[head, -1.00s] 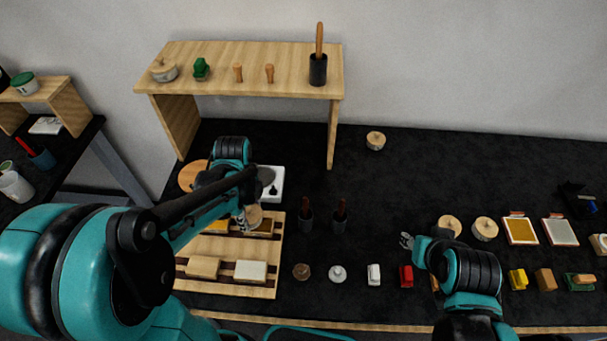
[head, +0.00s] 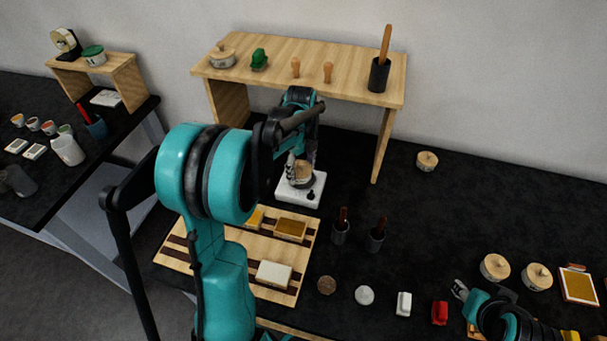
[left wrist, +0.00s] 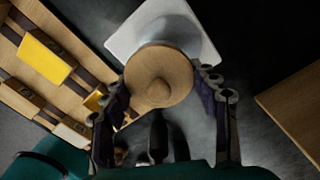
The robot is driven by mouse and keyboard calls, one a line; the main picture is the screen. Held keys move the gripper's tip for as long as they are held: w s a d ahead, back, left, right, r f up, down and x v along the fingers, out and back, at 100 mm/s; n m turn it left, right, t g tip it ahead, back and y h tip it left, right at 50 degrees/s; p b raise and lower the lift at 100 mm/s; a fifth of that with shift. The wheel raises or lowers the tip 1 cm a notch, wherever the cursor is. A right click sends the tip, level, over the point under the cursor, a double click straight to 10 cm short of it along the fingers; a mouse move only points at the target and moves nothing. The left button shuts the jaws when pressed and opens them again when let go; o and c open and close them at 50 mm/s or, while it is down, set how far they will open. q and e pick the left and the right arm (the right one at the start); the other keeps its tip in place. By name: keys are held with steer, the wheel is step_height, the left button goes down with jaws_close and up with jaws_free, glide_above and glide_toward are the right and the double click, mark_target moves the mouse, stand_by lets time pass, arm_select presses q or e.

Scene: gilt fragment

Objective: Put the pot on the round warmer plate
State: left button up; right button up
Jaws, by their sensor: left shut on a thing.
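The pot (head: 304,174), with a round wooden lid, is between the fingers of my left gripper (head: 301,170), which is shut on it. The white warmer (head: 310,194) with a round grey plate is under the pot in the head view; the pot hides most of the plate. In the left wrist view the pot's lid (left wrist: 158,75) fills the middle between the fingers, and the white warmer (left wrist: 128,38) shows beneath and beyond it. I cannot tell whether the pot touches the plate. My right gripper (head: 461,290) is at the lower right, away from the pot; its opening is unclear.
A wooden shelf (head: 330,75) stands behind the warmer, its leg to the right. A striped wooden board (head: 180,246) with blocks lies in front. Two dark cups (head: 340,232) with handles stand right of it. The dark table right of the shelf is mostly clear.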

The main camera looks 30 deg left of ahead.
mark_target(303, 167)
arm_select(q)
steer(key=shift+w+a, duration=0.25)
steer(key=shift+w, duration=0.75)
steer(key=shift+w+f+b, duration=0.1)
steer(key=shift+f+b, duration=0.8)
steer(key=shift+f, duration=0.9)
steer(key=shift+r, duration=0.1)
steer(key=o, duration=1.6)
steer(key=shift+f, duration=0.2)
steer(key=shift+c, duration=0.2)
